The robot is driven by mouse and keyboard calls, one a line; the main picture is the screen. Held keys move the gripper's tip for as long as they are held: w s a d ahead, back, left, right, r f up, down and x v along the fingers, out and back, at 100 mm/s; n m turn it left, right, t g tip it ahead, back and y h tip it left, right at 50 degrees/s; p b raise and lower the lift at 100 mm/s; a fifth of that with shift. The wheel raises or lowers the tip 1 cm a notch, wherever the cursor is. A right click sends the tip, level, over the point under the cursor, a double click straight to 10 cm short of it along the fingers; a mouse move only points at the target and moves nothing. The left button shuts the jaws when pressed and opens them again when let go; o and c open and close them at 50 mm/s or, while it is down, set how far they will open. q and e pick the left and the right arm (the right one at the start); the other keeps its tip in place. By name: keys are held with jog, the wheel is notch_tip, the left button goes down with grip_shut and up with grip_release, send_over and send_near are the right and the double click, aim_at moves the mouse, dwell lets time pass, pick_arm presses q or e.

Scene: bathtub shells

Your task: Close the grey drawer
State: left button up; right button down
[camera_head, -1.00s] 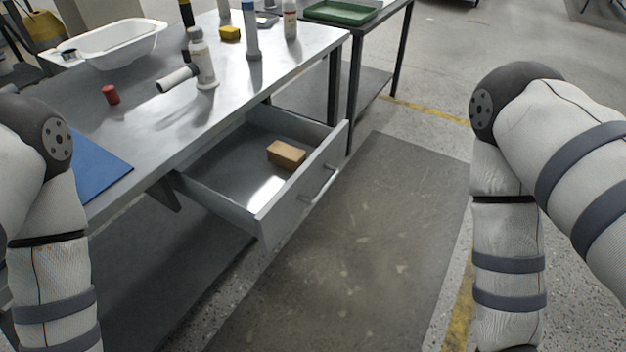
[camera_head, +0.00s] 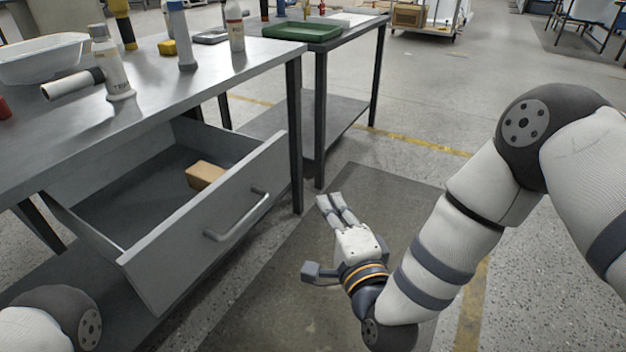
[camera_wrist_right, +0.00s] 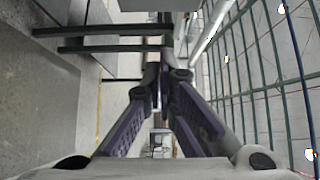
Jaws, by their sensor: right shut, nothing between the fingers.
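The grey drawer (camera_head: 215,245) under the metal workbench is pulled well out, its front panel facing right with a bar handle (camera_head: 238,217). A tan block (camera_head: 204,175) lies inside it. My right gripper (camera_head: 330,203) is shut and empty, in front of the drawer and to the right of its front panel, apart from the handle. In the right wrist view the fingers (camera_wrist_right: 163,75) also show together with nothing between them. My left gripper is not in view; only part of my left arm shows at the lower left.
The bench top (camera_head: 150,120) holds a white basin (camera_head: 42,60), bottles and a white cylinder with a dark end. A second table with a green tray (camera_head: 302,30) stands behind. The dark floor mat (camera_head: 300,290) before the drawer is clear apart from my arm.

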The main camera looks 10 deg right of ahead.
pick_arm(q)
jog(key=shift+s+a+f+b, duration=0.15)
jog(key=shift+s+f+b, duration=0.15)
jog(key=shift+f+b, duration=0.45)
pick_arm(e)
jog(key=w+a, duration=0.5)
jog(key=w, duration=0.6)
jog(key=shift+w, duration=0.2)
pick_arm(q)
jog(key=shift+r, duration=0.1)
